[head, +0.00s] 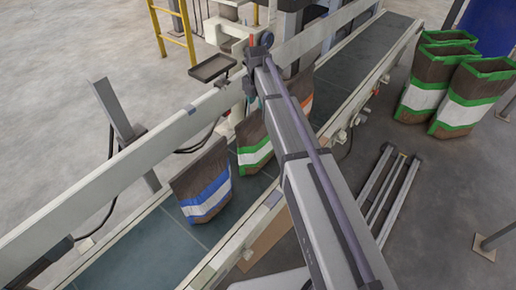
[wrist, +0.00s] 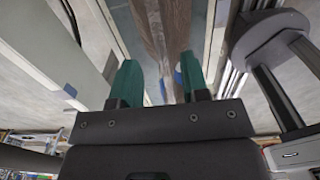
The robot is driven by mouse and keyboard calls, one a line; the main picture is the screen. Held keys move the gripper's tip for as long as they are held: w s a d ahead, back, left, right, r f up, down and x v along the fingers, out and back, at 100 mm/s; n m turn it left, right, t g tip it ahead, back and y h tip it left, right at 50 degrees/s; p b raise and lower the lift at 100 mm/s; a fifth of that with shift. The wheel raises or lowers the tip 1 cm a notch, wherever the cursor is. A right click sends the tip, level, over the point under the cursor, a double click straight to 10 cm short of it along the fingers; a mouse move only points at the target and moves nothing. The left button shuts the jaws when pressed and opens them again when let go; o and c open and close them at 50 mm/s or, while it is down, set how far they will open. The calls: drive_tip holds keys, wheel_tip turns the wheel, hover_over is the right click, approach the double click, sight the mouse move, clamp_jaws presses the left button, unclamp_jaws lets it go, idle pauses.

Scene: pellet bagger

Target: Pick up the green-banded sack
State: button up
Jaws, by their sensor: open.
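A green-banded sack (head: 252,145) stands on the conveyor in the head view, brown with a white label. My arm partly covers its right side. In the wrist view my gripper (wrist: 158,66) is open, with two green fingers apart. A brown sack surface (wrist: 168,25) shows beyond and partly between the fingers; its band cannot be made out there. My fingers are not clearly visible in the head view, where my arm reaches over the belt.
A blue-banded sack (head: 203,183) is in front on the conveyor (head: 155,245). An orange-banded sack (head: 304,98) is behind, partly covered by my arm. Several green-trimmed sacks (head: 460,92) stand at right. A long rail (head: 150,145) runs along the belt's left side.

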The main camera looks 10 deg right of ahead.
sight(258, 115)
wheel_tip(258, 115, down, 7)
drive_tip(key=b, duration=0.5)
drive_tip(key=shift+r, duration=0.15)
drive_tip(key=shift+s+r, duration=0.1)
drive_tip(key=shift+r, duration=0.1)
clamp_jaws()
idle(0.8)
